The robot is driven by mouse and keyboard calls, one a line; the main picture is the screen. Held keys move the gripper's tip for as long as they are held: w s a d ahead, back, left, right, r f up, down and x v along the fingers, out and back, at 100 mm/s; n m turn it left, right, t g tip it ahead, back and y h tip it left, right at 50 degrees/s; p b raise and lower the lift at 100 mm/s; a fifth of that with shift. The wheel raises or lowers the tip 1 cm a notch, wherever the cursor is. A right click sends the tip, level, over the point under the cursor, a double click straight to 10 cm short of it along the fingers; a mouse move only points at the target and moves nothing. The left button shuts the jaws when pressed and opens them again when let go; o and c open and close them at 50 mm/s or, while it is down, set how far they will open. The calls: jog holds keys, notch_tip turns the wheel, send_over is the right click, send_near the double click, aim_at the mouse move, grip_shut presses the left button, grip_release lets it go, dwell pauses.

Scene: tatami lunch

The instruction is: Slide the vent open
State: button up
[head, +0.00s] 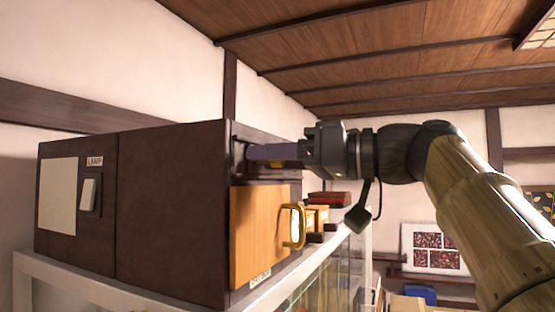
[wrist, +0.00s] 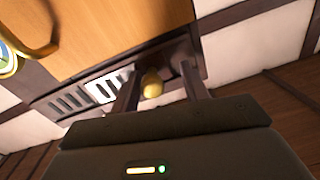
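The vent (wrist: 68,103) is a dark slotted strip above the wooden door; some slots beside the knob look bright white in the wrist view. Its yellow knob (wrist: 152,84) stands out from the strip. My gripper (wrist: 160,72) is open, with one finger on each side of the knob and a visible gap on both sides. In the head view my gripper (head: 250,152) reaches the upper front of the dark brown cabinet (head: 170,205). Its fingers hide most of the vent there, and only a bit of yellow shows below them.
A light wooden door (head: 260,232) with a yellow ring-like handle (head: 295,226) sits just below the vent. A lamp switch (head: 89,194) is on the cabinet's side. The cabinet stands on a white-framed glass case (head: 318,272). Small boxes (head: 328,199) stand beyond the door.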

jog(key=shift+w+d, duration=0.1)
jog(key=shift+w, duration=0.25)
jog(key=b+v, duration=0.2)
jog(key=v, duration=1.5)
jog(key=shift+s+b, duration=0.25)
jog(key=shift+b, duration=0.1)
jog(key=shift+w+d, duration=0.1)
jog(key=shift+d, duration=0.05)
